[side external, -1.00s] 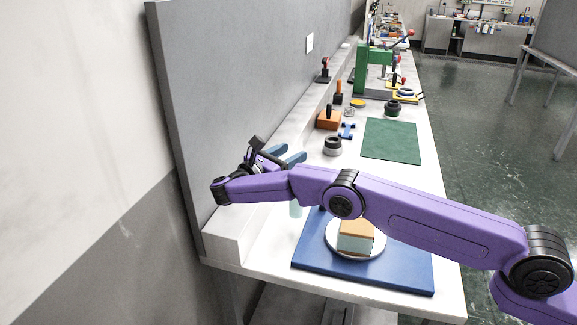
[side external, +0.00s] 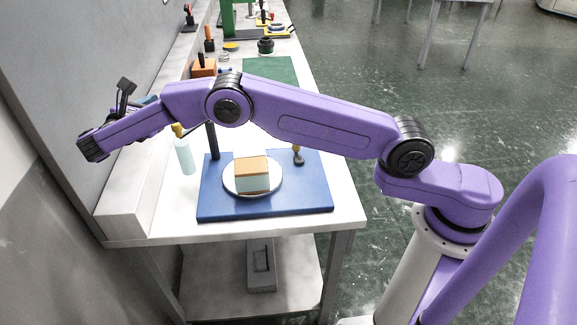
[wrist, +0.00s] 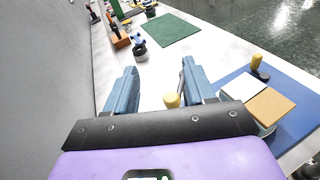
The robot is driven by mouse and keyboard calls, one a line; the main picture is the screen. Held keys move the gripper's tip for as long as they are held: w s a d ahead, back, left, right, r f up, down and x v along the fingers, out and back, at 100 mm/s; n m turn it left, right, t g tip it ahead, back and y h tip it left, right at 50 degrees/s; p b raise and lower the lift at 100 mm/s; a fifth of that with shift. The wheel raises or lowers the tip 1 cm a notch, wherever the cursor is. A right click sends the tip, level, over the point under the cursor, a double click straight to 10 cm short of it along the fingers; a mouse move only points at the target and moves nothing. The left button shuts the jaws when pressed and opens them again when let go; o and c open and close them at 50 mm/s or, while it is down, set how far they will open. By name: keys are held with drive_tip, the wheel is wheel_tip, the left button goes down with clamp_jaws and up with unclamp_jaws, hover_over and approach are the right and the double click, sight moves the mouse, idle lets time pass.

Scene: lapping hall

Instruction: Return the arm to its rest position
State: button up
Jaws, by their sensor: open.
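My purple arm reaches left across the workbench in the side view. My gripper (side external: 146,100) is above the bench's left part, close to the grey wall panel, and is partly hidden by my own wrist. In the wrist view my gripper (wrist: 159,75) has its two blue fingers wide apart, with nothing held between them. A yellow bottle cap (wrist: 171,100) shows low between the fingers; I cannot tell its height relative to them. The pale green bottle (side external: 185,156) stands on the bench below my forearm.
A blue board (side external: 310,190) carries a round white plate (side external: 230,184) with an orange-topped block (side external: 251,165). A dark post (side external: 212,140) and yellow-handled tool (side external: 298,154) stand by it. Beyond lies a green mat (side external: 275,70). The grey wall panel (side external: 90,60) bounds the left.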

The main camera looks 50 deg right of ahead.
drive_tip(key=s+d+m+g+y, duration=0.2)
drive_tip(key=s+d+m+y, duration=0.1)
drive_tip(key=s, duration=1.2)
drive_tip(key=s+d+m+g+y, duration=0.2)
drive_tip(key=s+d+y, duration=0.4)
drive_tip(key=s, duration=1)
drive_tip(key=s+d+f+m+g+y, duration=0.1)
drive_tip(key=s+d+m+y, duration=0.3)
drive_tip(key=s, duration=1.1)
drive_tip(key=shift+s+d+g+y, duration=0.2)
drive_tip(key=shift+d+g+y, duration=0.45)
drive_tip(key=shift+y, duration=0.35)
